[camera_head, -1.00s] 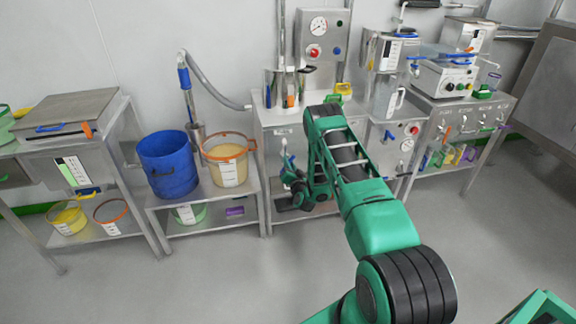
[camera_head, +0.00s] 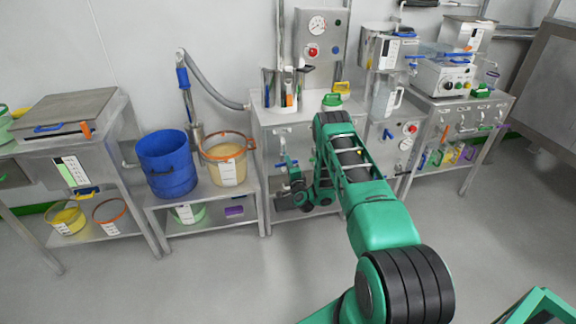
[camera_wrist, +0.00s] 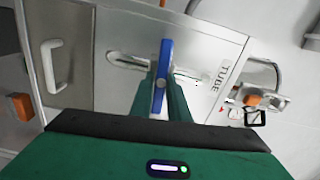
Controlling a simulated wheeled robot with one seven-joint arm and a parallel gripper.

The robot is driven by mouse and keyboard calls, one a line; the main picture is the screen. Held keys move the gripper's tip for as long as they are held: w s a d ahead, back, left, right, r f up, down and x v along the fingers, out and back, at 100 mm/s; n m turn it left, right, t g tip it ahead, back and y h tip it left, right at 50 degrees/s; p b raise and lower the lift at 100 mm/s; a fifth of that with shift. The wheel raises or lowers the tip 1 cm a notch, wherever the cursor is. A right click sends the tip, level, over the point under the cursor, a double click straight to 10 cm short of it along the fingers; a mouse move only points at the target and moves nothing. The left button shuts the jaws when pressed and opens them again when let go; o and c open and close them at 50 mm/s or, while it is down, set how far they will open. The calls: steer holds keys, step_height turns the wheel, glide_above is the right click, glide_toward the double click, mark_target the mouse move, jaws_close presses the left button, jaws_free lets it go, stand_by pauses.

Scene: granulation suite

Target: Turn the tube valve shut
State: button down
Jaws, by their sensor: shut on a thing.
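The tube valve's blue lever handle (camera_wrist: 164,58) shows in the wrist view, on a steel panel beside a label reading TUBE (camera_wrist: 219,75). The lever runs nearly upright in that picture, across the line of a pale slot-like fitting behind it. My gripper (camera_wrist: 164,92) is shut on the lever, with one green finger on each side of it. The lower part of the lever's mount is hidden by the fingers. In the head view my gripper (camera_head: 289,168) is small at the front of the steel cabinet (camera_head: 270,116), and the lever cannot be made out clearly there.
A white pull handle (camera_wrist: 52,66) sits left on the panel in the wrist view. An orange-knobbed fitting (camera_wrist: 254,100) is at the right. A blue bucket (camera_head: 167,164) and an orange-rimmed tub (camera_head: 228,158) stand left of the cabinet. The floor in front is clear.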

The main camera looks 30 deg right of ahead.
steer(key=shift+d+f+m, duration=0.1)
steer(key=shift+d+m, duration=0.1)
steer(key=shift+m, duration=0.4)
steer(key=c, duration=1.7)
jaws_free()
steer(key=shift+a, duration=0.1)
